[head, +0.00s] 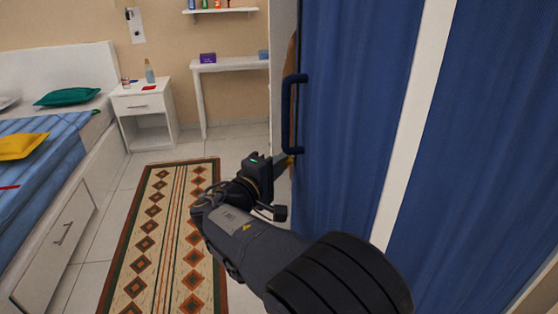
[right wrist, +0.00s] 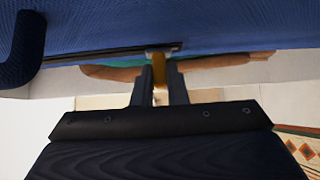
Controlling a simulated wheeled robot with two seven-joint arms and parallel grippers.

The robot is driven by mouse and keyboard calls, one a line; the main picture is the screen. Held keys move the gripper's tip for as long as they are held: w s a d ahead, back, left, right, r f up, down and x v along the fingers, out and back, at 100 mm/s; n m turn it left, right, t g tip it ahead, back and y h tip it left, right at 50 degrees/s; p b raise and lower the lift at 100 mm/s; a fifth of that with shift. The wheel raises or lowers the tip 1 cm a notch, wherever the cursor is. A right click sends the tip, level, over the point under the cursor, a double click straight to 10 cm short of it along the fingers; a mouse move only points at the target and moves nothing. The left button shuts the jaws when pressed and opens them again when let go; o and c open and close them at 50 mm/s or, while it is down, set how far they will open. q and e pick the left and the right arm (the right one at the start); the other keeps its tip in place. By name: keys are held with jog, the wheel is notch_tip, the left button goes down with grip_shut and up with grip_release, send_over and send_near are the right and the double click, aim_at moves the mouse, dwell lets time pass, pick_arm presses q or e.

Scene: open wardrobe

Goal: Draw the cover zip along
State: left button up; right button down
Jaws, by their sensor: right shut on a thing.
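The blue wardrobe cover (head: 345,110) hangs at the right of the head view and runs along the top of the right wrist view (right wrist: 240,32). A dark strip, which looks like the zip track (right wrist: 115,53), runs along the cover's edge. My right gripper (head: 286,161) is at the cover's left edge, just below the dark blue handle. In the right wrist view its two fingers (right wrist: 161,85) are shut on a small yellow zip pull (right wrist: 160,70) at the end of the dark strip. My left gripper is not in view.
A dark blue bar handle (head: 289,113) stands out from the cover above my right gripper, and shows at the left of the wrist view. A bed (head: 105,165), nightstand (head: 143,103) and desk (head: 225,65) stand farther off. A patterned rug (head: 165,235) lies on the open floor.

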jog(key=shift+f, duration=0.75)
jog(key=c, duration=1.4)
grip_release()
jog(key=shift+c, duration=0.2)
jog(key=v, duration=0.8)
